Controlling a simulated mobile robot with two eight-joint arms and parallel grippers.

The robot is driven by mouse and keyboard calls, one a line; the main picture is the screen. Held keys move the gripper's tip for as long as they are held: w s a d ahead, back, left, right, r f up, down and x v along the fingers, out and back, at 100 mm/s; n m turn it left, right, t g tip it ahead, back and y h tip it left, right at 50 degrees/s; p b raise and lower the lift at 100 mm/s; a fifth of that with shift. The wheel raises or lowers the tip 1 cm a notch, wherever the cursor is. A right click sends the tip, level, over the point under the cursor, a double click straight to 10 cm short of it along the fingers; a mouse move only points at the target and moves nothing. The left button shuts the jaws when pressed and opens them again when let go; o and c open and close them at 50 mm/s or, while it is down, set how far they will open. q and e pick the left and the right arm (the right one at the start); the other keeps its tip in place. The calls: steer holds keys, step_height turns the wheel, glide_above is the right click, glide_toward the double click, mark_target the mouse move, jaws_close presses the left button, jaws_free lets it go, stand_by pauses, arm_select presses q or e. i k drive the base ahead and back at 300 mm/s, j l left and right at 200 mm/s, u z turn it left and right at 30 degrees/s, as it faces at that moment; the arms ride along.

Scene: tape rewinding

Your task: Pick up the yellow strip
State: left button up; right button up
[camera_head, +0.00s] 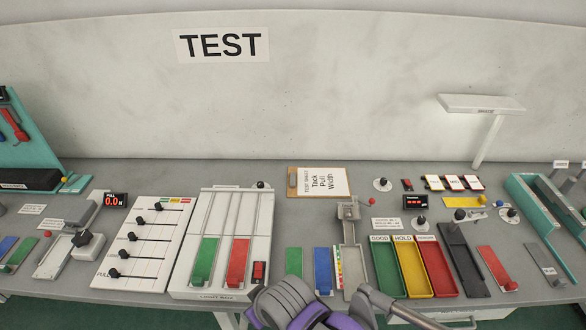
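A flat yellow piece (464,202), the likeliest yellow strip, lies at the right of the bench, behind the coloured trays and in front of a row of small framed cards. Neither gripper's fingertips can be made out. Only grey and purple parts of my own arm show at the bottom middle, well short of the yellow piece.
Green (293,262) and blue (323,270) strips lie in front of the clipboard (320,182). A metal fixture (352,240) and a dark-plated lever device (463,260) stand nearby. A white sloped panel (222,240) fills the left middle.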

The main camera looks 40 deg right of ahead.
mark_target(452, 203)
steer(key=z, duration=2.9)
